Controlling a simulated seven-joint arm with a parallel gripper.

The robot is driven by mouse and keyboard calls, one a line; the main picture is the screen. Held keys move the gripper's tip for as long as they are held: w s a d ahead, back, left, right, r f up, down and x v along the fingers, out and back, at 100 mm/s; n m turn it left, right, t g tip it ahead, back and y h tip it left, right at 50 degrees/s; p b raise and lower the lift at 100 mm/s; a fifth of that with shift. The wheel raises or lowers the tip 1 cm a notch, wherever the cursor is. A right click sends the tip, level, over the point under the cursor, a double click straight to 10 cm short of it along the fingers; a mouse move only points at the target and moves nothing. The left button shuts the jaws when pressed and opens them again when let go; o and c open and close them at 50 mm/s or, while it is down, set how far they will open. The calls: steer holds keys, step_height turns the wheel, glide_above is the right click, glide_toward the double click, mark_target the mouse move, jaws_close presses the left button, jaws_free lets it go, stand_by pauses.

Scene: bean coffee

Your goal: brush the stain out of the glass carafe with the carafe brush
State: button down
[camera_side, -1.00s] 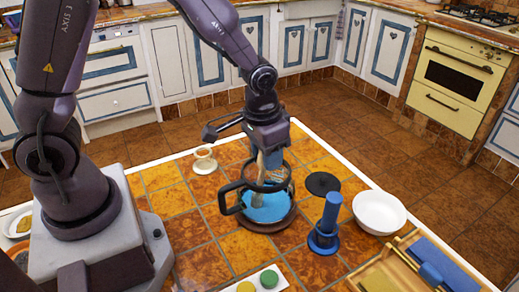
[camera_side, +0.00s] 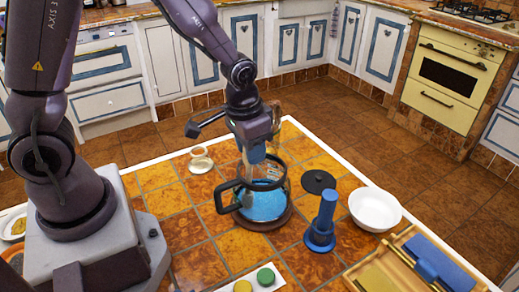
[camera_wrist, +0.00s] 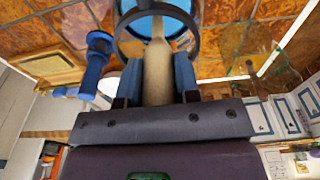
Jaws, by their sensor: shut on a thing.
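The glass carafe (camera_side: 243,186) with a black handle and dark rim stands upright on a round brown base on the tiled table. Blue shows inside its lower part. My gripper (camera_side: 258,158) is above the carafe, pointing down. In the wrist view my gripper (camera_wrist: 157,80) is shut on the pale handle of the carafe brush (camera_wrist: 157,65), whose far end reaches into the carafe mouth. The carafe rim (camera_wrist: 123,22) also shows there. The brush head and any stain cannot be made out.
A blue stand-like tool (camera_side: 322,220) is right of the carafe. Behind it lie a black disc (camera_side: 319,181) and a white bowl (camera_side: 375,208). A wooden tray (camera_side: 375,279) is at front right. A small white cup (camera_side: 199,155) stands at back left. Green and yellow discs (camera_side: 265,277) are in front.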

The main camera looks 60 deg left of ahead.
steer(key=shift+s+a, duration=0.15)
steer(key=shift+a, duration=0.1)
steer(key=shift+w+d, duration=0.65)
steer(key=shift+d, duration=0.3)
steer(key=shift+w+d, duration=0.65)
steer(key=shift+d, duration=0.3)
steer(key=shift+a, duration=0.1)
steer(key=shift+a, duration=1.35)
steer(key=shift+r, duration=0.1)
step_height(320, 180, up, 14)
